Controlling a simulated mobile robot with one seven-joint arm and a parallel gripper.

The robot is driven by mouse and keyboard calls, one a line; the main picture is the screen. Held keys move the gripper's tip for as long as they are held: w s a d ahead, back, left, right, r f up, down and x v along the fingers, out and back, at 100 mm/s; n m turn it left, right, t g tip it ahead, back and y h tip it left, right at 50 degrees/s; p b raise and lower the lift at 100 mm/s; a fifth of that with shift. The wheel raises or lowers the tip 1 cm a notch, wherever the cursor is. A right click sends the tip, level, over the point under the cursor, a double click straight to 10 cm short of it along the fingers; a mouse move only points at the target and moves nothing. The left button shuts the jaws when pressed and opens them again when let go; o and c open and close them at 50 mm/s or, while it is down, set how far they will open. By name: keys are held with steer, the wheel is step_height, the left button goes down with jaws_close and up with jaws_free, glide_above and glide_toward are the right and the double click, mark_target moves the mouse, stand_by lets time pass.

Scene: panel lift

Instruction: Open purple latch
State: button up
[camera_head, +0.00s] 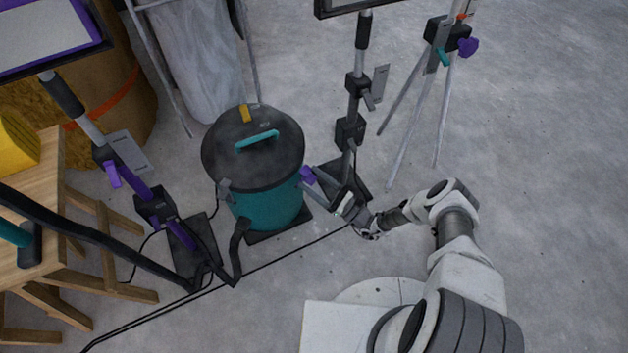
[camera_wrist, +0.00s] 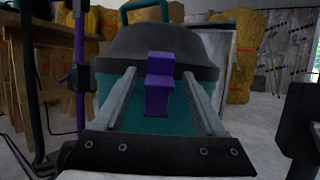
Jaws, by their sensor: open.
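The purple latch (camera_wrist: 159,84) is on the side of a teal drum vacuum (camera_wrist: 122,121), just under the rim of its dark lid (camera_wrist: 157,48). It is upright and lies against the body. In the head view, the latch (camera_head: 307,175) shows at the right side of the vacuum (camera_head: 262,210). My gripper (camera_head: 317,187) is open and empty, with its fingertips close to the latch. In the wrist view, its two grey fingers stand left and right of the latch with gaps on both sides. I cannot tell whether the fingertips reach level with it.
A purple-poled stand (camera_head: 155,207) and a wooden stool (camera_head: 48,205) are at the left.

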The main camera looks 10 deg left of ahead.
steer(key=r, duration=0.1)
steer(key=r+p, duration=0.1)
steer(key=r, duration=0.1)
steer(key=r+p, duration=0.1)
steer(key=shift+d+r, duration=0.3)
steer(key=shift+r, duration=0.1)
steer(key=s+d+r+p, duration=0.1)
steer(key=d+r+p, duration=0.2)
steer(key=d+r, duration=0.3)
steer(key=d, duration=0.5)
steer(key=shift+s+p, duration=0.35)
steer(key=shift+s, duration=0.05)
steer(key=shift+f, duration=0.1)
steer(key=s+d+f+g+h+b, duration=0.1)
steer(key=s+d+f+h, duration=0.15)
steer(key=f, duration=0.25)
steer(key=s+d+f+g+h+b, duration=0.1)
steer(key=s+f+h+b, duration=0.15)
steer(key=f, duration=0.35)
steer(key=shift+y, duration=0.5)
steer(key=b+x, duration=0.1)
steer(key=x, duration=1)
steer(key=b+x, duration=0.1)
steer(key=x, duration=0.5)
steer(key=shift+s+a+r+b, duration=0.15)
steer(key=shift+s+a+b, duration=0.05)
steer(key=shift+s+b, duration=0.15)
jaws_close()
steer(key=c, duration=1.1)
jaws_free()
